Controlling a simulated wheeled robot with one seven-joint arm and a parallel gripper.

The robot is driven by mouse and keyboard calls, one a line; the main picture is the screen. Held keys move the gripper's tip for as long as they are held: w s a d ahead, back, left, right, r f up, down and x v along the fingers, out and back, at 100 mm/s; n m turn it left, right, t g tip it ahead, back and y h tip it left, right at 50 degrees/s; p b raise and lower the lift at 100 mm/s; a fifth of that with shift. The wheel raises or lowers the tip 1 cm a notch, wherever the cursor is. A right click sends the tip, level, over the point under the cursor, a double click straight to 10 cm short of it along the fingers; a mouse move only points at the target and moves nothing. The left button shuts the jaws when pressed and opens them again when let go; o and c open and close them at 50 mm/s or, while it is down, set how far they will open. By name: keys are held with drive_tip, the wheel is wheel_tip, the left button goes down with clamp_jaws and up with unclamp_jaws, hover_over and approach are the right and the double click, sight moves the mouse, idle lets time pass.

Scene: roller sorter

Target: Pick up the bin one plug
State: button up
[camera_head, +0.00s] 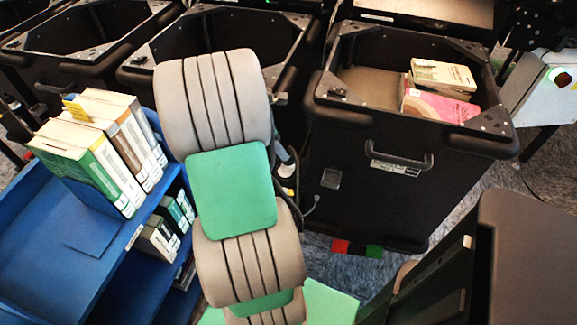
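A black bin (408,215) with a handle on its front stands right of centre. A thin pale cable (311,207) hangs just below and left of the plate. I cannot make out a plug for certain. My grey and green arm fills the middle of the view and reaches up toward the gap left of this bin. Its far end is hidden behind its own links, so I cannot see my gripper or whether it holds anything.
Books (440,90) lie in the black bin. More black bins (75,38) stand at the back left. A blue shelf cart (60,255) with several books (95,150) is at the left. A white box (545,88) with a green light is at the right. Carpet shows between.

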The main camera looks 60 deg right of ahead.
sight(288, 161)
drive_tip(key=b+x, duration=0.1)
drive_tip(key=x, duration=0.8)
drive_tip(key=shift+w+d+f, duration=0.15)
drive_tip(key=shift+d, duration=0.05)
drive_tip(key=shift+c, duration=0.3)
clamp_jaws()
